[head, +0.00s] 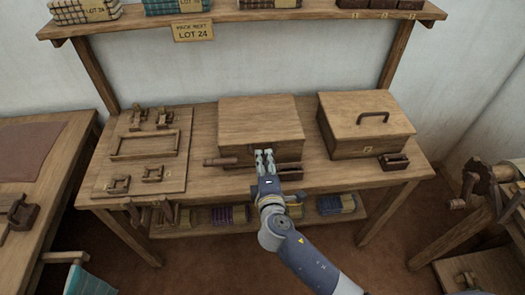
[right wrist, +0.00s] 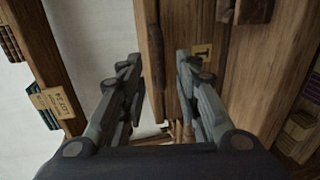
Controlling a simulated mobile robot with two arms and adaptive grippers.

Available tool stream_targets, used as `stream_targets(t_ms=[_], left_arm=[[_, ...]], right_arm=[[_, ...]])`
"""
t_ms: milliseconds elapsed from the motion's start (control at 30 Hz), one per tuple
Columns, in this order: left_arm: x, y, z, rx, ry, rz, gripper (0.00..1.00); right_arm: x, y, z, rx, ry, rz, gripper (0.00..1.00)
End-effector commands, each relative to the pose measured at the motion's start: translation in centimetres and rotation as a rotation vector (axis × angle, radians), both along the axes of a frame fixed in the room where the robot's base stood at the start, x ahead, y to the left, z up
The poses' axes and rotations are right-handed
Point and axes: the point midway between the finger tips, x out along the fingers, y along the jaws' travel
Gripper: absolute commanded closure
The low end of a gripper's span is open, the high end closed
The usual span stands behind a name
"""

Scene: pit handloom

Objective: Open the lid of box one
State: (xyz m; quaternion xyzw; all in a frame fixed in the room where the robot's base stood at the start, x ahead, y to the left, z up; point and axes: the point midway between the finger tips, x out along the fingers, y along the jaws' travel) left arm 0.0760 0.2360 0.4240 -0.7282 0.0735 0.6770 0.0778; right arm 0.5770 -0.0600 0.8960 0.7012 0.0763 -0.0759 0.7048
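A plain wooden box (head: 262,121) with a flat lid, closed, stands in the middle of the table. In the right wrist view a small plaque marked 1 (right wrist: 202,51) shows on its front, and the lid's edge (right wrist: 150,55) runs upright in the picture. My right gripper (head: 264,154) is at the middle of the box's front edge, from the near side. In the right wrist view its two fingers (right wrist: 160,90) stand apart with the lid edge showing between them; I cannot tell whether they touch it. My left gripper is not in view.
A second box (head: 365,122) with a dark handle stands to the right. A dark block (head: 394,161) lies before it. A wooden roller (head: 220,161) lies left of my gripper. A board with wooden fittings (head: 145,147) is at the left. A shelf (head: 245,15) runs above.

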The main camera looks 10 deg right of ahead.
Motion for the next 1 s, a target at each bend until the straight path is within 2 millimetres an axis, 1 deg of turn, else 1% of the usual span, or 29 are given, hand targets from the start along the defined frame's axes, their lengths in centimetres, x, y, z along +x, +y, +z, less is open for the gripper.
stream_targets(t_ms=[33,100,300,500,767,800,900,1000], left_arm=[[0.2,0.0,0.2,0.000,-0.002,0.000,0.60],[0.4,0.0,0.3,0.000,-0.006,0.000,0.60],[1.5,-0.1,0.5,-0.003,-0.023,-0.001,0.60],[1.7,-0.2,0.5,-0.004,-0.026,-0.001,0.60],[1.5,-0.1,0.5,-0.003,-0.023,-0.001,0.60],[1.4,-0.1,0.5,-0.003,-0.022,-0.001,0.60],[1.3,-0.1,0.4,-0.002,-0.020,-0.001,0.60],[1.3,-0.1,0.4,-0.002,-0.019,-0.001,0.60]], right_arm=[[0.9,0.0,-0.1,-0.001,-0.001,-0.001,0.70],[1.9,0.0,-0.3,-0.001,-0.001,-0.001,0.70],[4.0,0.0,-0.9,0.000,0.000,0.000,0.70],[4.8,0.0,-1.1,0.000,0.001,0.001,0.70],[4.8,0.0,-1.1,0.001,0.001,0.001,0.70],[4.8,0.0,-1.1,0.001,0.001,0.001,0.79],[4.8,0.0,-1.1,0.001,0.001,0.000,1.00],[4.8,0.0,-1.1,0.001,0.001,0.000,1.00]])
